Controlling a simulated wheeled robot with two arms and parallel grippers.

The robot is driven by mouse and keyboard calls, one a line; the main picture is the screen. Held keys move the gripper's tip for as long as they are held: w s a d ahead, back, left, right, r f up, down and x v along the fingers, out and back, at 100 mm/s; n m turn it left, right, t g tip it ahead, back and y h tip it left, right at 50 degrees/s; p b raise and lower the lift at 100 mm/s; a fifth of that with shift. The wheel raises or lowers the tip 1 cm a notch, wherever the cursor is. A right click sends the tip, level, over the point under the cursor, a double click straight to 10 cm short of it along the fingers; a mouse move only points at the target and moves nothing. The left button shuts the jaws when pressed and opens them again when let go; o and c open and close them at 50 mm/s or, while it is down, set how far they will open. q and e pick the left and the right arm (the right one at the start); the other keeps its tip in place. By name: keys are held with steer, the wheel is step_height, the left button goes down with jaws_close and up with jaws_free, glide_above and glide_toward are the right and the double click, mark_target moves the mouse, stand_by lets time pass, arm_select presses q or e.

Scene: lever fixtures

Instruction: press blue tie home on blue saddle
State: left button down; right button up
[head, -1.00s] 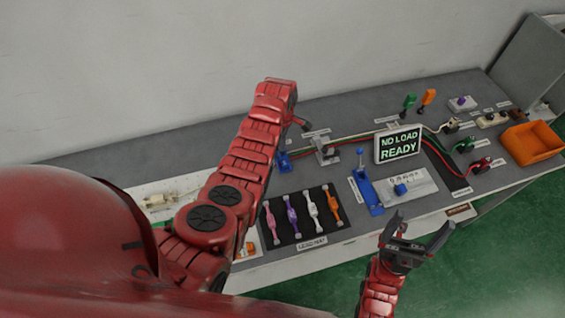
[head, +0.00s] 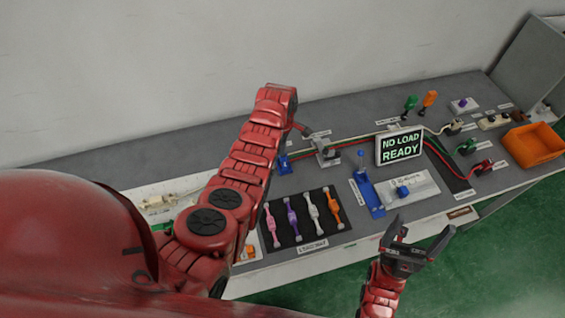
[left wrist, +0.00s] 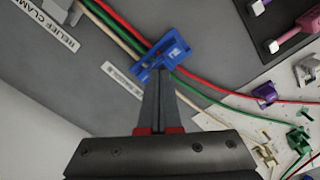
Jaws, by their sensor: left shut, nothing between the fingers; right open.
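The blue saddle (left wrist: 165,57) lies across the red, green and white wires in the left wrist view. It also shows beside my left arm in the head view (head: 284,164). I cannot tell the blue tie apart from the saddle. My left gripper (left wrist: 158,72) is shut and empty. Its fingertips overlap the near edge of the blue part in the left wrist view; whether they touch it I cannot tell. In the head view my left arm hides those fingers. My right gripper (head: 413,243) is open and empty in front of the table edge.
A grey relief clamp (head: 325,149) stands just right of the saddle. A display (head: 400,146) reads "NO LOAD READY". A black mat (head: 283,238) holds several coloured straps. A blue lever fixture (head: 371,196) stands right of it. An orange bin (head: 533,145) is at the far right.

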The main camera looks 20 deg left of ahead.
arm_select(q)
steer(key=shift+f, duration=0.2)
steer(key=shift+r, duration=0.1)
steer(key=shift+r+p, duration=1.2)
steer(key=shift+r, duration=0.8)
steer(key=shift+w+r+b, duration=0.15)
steer(key=shift+r+b, duration=0.25)
steer(key=shift+r, duration=0.4)
step_height(320, 180, up, 16)
steer(key=p, duration=0.4)
steer(key=shift+f, duration=0.25)
steer(key=shift+s, duration=0.25)
